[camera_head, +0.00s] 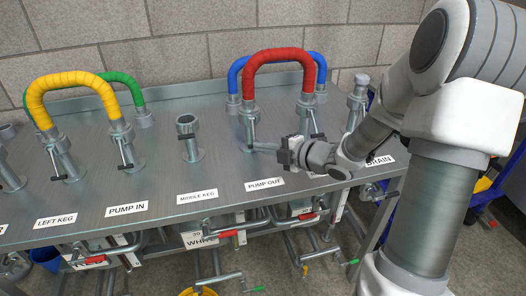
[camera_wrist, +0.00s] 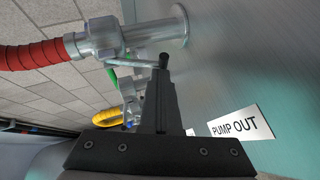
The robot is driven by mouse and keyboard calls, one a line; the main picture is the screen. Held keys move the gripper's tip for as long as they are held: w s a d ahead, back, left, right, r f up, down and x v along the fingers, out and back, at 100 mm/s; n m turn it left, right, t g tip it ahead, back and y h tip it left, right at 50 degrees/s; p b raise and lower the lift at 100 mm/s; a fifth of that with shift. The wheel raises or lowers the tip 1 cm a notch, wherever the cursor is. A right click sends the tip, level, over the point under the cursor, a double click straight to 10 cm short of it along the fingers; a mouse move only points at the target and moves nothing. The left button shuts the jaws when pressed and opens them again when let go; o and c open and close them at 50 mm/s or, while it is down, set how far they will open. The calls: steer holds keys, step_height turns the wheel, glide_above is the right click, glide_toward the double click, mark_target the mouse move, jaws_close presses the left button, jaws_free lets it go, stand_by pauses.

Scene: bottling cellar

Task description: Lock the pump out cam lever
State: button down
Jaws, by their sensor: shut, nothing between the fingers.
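The pump out coupling (camera_head: 249,125) stands upright on the steel table behind the PUMP OUT label (camera_head: 264,184), with one end of the red hose (camera_head: 277,57) on it. In the wrist view the cam lever (camera_wrist: 130,64) is a thin metal rod running beside the coupling (camera_wrist: 125,38), from near the hose end towards the table. My gripper (camera_head: 254,147) is shut and empty, reaching in from the right. Its dark fingertips (camera_wrist: 163,62) are at the lever's free end; I cannot tell whether they touch. In the head view the lever is hard to make out.
The yellow hose (camera_head: 75,84) and green hose (camera_head: 122,78) arch at the left; the blue hose (camera_head: 318,62) is behind the red one. The uncapped middle keg port (camera_head: 188,138) stands left of my gripper. The drain port (camera_head: 358,97) is near my arm.

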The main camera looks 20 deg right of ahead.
steer(key=shift+w+d+r, duration=0.1)
steer(key=shift+w, duration=0.1)
steer(key=shift+w+r+p, duration=0.15)
steer(key=shift+r+p, duration=0.5)
steer(key=shift+r, duration=0.05)
